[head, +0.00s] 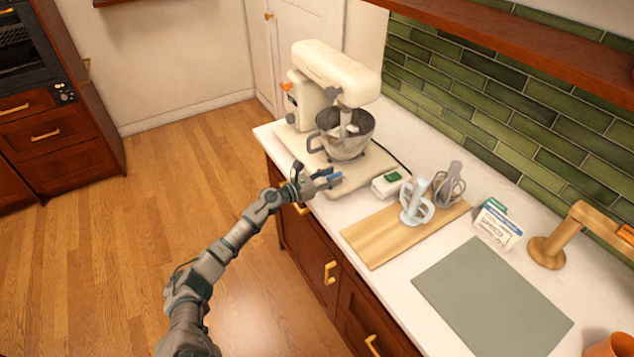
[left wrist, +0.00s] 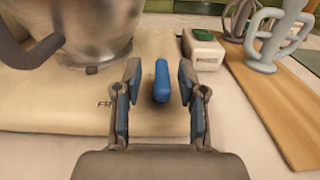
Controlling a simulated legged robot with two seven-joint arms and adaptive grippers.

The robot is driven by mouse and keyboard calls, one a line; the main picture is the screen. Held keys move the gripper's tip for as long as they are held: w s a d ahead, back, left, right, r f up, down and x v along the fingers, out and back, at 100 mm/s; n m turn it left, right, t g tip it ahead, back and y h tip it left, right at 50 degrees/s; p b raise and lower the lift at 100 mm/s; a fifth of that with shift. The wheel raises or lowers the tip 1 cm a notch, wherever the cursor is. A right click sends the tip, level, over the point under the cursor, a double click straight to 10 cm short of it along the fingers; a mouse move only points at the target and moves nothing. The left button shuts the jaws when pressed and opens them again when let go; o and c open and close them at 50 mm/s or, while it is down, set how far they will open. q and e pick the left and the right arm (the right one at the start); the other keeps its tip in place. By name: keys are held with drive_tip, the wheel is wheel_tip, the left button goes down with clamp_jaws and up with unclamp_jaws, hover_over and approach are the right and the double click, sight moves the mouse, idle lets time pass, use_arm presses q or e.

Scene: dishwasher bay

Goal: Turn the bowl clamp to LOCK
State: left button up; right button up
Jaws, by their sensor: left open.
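The cream stand mixer (head: 335,75) stands on the counter with a metal bowl (head: 345,135) on its base. The bowl clamp is a blue lever (left wrist: 161,82) on the base plate, pointing away from me in the left wrist view. Printed letters starting "FR" show left of it, partly hidden by a finger. My left gripper (head: 325,179) is open at the front of the mixer base. Its two blue-padded fingers stand either side of the lever, with a visible gap on each side. No LOCK marking is readable. My right gripper is not in view.
Right of the base are a white box with a green top (head: 388,183), a wooden board (head: 385,236), and whisk and beater attachments (head: 415,203). Further right are a card box (head: 497,226), a grey-green mat (head: 492,295) and a wooden stand (head: 548,252). The bowl handle (left wrist: 25,48) is near the left finger.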

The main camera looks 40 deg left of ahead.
use_arm(q)
drive_tip(key=v, duration=1)
drive_tip(key=shift+s+a, duration=0.2)
drive_tip(key=shift+s, duration=0.05)
drive_tip(key=shift+f, duration=0.2)
